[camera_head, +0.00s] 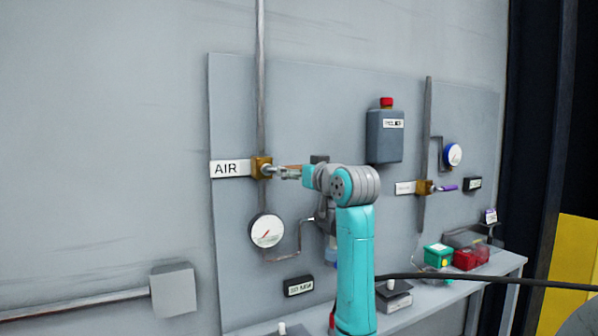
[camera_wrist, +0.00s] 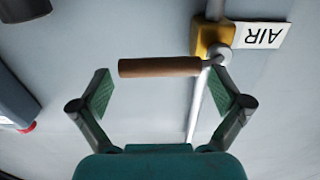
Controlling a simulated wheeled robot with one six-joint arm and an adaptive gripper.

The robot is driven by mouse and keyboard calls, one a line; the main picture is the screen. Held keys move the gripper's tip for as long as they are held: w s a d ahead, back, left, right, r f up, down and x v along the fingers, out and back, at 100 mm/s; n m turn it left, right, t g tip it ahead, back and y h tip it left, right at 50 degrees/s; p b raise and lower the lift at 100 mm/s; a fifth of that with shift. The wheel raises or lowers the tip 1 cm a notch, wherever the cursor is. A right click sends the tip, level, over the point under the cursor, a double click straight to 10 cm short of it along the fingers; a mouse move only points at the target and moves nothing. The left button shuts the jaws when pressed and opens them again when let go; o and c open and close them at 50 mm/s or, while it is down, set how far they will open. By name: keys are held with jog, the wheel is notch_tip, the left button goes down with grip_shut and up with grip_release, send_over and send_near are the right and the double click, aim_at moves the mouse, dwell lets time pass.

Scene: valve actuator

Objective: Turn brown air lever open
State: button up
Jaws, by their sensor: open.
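The brown air lever (camera_wrist: 160,67) shows in the wrist view as a straight horizontal handle, crosswise to the grey pipe. It joins a brass valve body (camera_wrist: 208,38) beside the AIR label (camera_wrist: 262,35). In the head view the brass valve (camera_head: 261,167) sits on the vertical pipe, next to the AIR label (camera_head: 230,168); the lever (camera_head: 294,167) is mostly hidden by my gripper and arm. My gripper (camera_wrist: 166,92) is open and empty in the wrist view. Its fingers are spread wide, with the lever just beyond the fingertips. I cannot tell whether a finger touches it.
A round gauge (camera_head: 266,231) hangs below the air valve. To the right are a grey box with a red button (camera_head: 385,135) and a second valve with a purple lever (camera_head: 447,188). A shelf (camera_head: 415,307) below holds small boxes.

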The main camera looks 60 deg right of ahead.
jog(key=shift+w+d, duration=0.2)
jog(key=shift+w, duration=0.05)
jog(key=c, duration=1.4)
jog(key=shift+w+a+r+n, duration=0.55)
jog(key=shift+a+r+n, duration=0.5)
jog(key=shift+n, duration=1.75)
jog(key=shift+w+a+r+n, duration=0.7)
jog(key=shift+r+n, duration=0.6)
jog(key=shift+n, duration=1.5)
jog(key=shift+w+a+r+n, duration=0.45)
jog(key=shift+a+r+n, duration=0.65)
jog(key=shift+n, duration=1.7)
